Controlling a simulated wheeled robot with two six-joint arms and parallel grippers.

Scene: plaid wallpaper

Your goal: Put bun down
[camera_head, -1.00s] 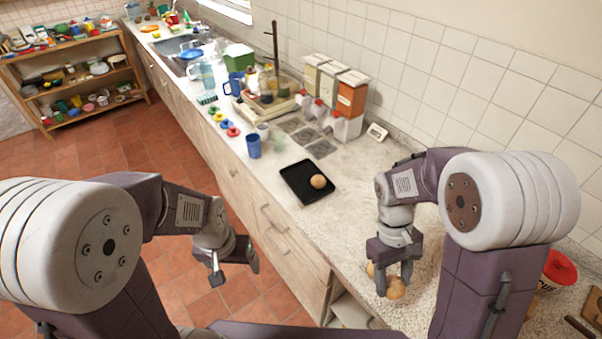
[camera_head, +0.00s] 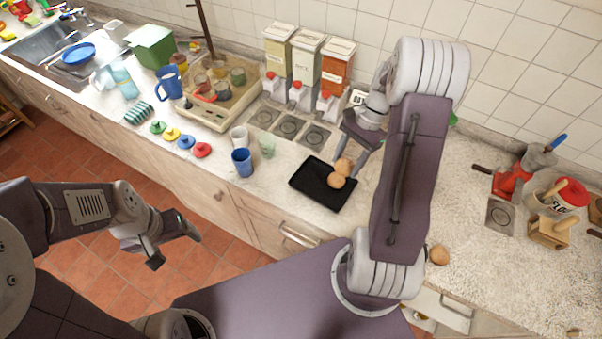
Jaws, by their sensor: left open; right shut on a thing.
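A black tray (camera_head: 312,183) lies on the counter near its front edge. One round brown bun (camera_head: 336,181) sits in the tray's right part. My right gripper (camera_head: 349,166) is shut on a second bun (camera_head: 344,165) at the tray's right side, just behind the first bun. The two buns overlap in the picture, and I cannot tell whether the held one touches the tray. A third bun (camera_head: 438,254) lies on the counter to the right, beside my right arm. My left gripper (camera_head: 178,247) is open and empty, in front of the counter above the floor.
Blue cup (camera_head: 242,162), white cup (camera_head: 239,136) and coloured lids (camera_head: 186,142) stand left of the tray. Three dispensers (camera_head: 307,60) stand against the wall. At right are a red-lidded flour jar (camera_head: 570,193) and a wooden block (camera_head: 548,231). The right counter is mostly clear.

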